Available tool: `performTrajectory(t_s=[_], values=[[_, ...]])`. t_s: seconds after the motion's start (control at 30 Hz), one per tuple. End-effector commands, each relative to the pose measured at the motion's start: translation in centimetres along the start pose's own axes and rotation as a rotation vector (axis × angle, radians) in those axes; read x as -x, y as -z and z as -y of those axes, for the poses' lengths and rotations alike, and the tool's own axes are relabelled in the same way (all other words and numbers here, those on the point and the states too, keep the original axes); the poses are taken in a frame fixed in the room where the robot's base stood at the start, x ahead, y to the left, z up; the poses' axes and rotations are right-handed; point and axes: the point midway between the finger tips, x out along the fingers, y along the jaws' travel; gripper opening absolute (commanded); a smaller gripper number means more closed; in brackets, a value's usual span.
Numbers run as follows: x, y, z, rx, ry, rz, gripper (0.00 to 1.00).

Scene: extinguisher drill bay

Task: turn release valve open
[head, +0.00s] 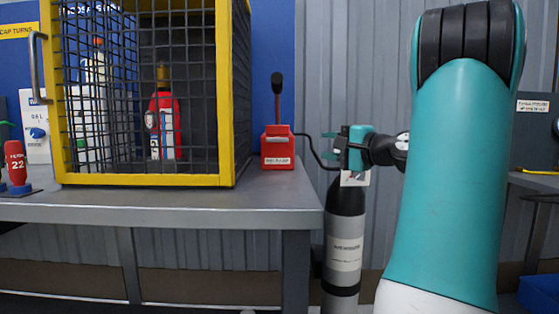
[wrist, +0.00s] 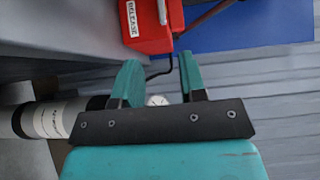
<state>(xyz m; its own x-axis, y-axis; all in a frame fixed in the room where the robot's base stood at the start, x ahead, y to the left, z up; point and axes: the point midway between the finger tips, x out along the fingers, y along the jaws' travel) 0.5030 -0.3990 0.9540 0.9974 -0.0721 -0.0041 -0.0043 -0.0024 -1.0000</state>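A red box (head: 277,150) sits at the right end of the bench, with an upright red lever (head: 277,105) topped by a black grip. In the wrist view the red box (wrist: 150,25) shows at the top with a label reading RELEASE, and part of its lever (wrist: 205,14) runs up to the right. My gripper (head: 328,145) is right of the box, above the grey-and-black cylinder. In the wrist view my gripper (wrist: 158,80) is open, its teal fingers apart and nothing held. The lever's grip is out of the wrist view.
A yellow-framed mesh cage (head: 228,110) holding a red extinguisher (head: 163,125) stands left on the bench (head: 270,195). A black hose (head: 314,150) runs from the red box towards the cylinder (head: 345,240). A small white round part (wrist: 157,100) shows beyond my fingers.

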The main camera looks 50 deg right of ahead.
Motion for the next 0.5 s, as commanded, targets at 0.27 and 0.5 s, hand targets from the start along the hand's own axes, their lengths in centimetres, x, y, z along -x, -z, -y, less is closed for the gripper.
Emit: performTrajectory(t_s=[0.27,0.5], values=[[-0.6,0.6,0.9,-0.012,0.012,-0.003,0.38],[-1.7,0.6,1.0,-0.012,0.012,-0.003,0.38]])
